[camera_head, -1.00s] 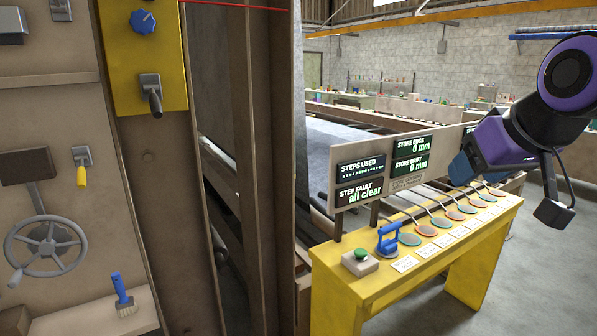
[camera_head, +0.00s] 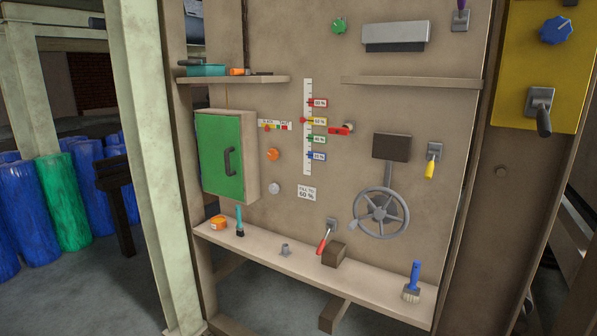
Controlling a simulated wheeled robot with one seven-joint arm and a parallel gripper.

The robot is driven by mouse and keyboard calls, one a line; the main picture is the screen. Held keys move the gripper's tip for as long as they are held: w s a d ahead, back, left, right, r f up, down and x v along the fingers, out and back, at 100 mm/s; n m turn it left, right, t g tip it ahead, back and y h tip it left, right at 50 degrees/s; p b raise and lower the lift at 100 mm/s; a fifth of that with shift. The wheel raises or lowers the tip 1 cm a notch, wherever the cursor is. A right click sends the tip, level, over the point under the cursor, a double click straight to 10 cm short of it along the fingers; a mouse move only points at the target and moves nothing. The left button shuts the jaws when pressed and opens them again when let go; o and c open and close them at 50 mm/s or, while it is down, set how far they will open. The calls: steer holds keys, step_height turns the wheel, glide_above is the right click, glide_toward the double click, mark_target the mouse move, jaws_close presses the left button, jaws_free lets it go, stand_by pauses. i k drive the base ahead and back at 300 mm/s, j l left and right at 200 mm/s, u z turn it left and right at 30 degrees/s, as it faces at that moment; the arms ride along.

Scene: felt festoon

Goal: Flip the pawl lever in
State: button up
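No lever carries a readable pawl label, so I cannot tell for sure which one is the pawl lever. A yellow-handled lever (camera_head: 432,162) hangs down from a grey plate, right of the spoked handwheel (camera_head: 380,214) and brown box (camera_head: 391,147). A red-handled lever (camera_head: 324,240) slants down to the left, low on the board beside a brown block (camera_head: 334,254). A grey lever (camera_head: 542,118) points down on the yellow panel (camera_head: 535,60). A purple-handled lever (camera_head: 460,17) is at the top edge. My gripper is not in view.
A lower ledge (camera_head: 300,272) holds a blue-handled brush (camera_head: 413,282), an orange tape roll (camera_head: 218,223) and a teal-handled tool (camera_head: 239,222). A green-doored cabinet (camera_head: 222,158) protrudes at left. A pale post (camera_head: 155,150) and blue drums (camera_head: 90,205) stand further left.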

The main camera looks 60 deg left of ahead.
mark_target(428, 174)
steer(key=u, duration=2.05)
steer(key=i+l+z, duration=0.15)
steer(key=i+z, duration=0.2)
steer(key=z, duration=0.15)
